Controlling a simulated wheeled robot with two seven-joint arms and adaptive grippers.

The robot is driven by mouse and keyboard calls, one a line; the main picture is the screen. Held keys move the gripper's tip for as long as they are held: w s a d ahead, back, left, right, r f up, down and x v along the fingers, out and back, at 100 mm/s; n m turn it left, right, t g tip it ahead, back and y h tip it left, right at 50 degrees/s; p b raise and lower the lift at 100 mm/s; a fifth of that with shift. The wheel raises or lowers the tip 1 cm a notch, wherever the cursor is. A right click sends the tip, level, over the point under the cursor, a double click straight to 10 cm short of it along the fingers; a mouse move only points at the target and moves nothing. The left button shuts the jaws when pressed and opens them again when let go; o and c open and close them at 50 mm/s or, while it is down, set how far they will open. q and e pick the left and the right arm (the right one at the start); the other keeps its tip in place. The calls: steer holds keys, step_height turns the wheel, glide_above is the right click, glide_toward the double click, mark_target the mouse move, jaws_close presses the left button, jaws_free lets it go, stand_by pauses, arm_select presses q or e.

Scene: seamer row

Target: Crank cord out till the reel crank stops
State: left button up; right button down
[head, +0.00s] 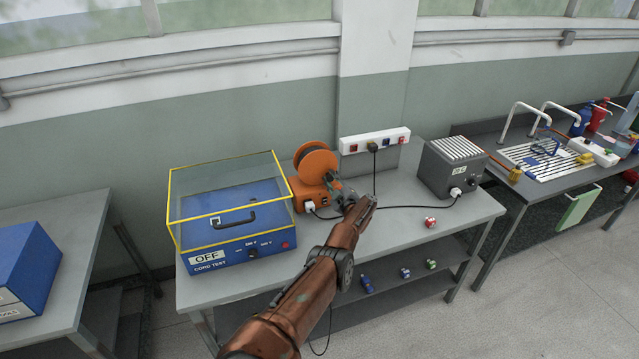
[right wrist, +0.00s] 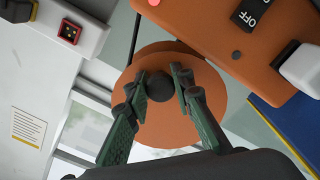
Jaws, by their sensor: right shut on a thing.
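The orange cord reel (head: 315,165) stands on the grey bench, right of the cord test box. Its orange disc (right wrist: 205,118) fills the middle of the right wrist view, with the orange housing (right wrist: 225,28) above. My right gripper (head: 343,190) reaches the reel's front right side in the head view. In the right wrist view its two green-padded fingers (right wrist: 161,80) close on the dark round crank knob (right wrist: 161,87) in front of the disc. The crank's arm is mostly hidden. My left gripper is not in view.
The cord test box (head: 240,255) with a yellow-edged clear cover reads OFF. A grey vented box (head: 450,172) stands right of the reel; a black cord (head: 415,207) runs to it. A power strip (head: 374,141) is on the wall. A small red part (head: 430,222) lies on the bench.

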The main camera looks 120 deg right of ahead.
steer(key=shift+s+a+r+n, duration=0.1)
steer(key=shift+s+r+n, duration=0.3)
steer(key=shift+n, duration=0.6)
steer(key=shift+r+b, duration=0.1)
steer(key=shift+b, duration=0.2)
steer(key=c, duration=1.7)
jaws_free()
steer(key=shift+s, duration=0.1)
steer(key=shift+c, duration=0.2)
steer(key=shift+o, duration=0.3)
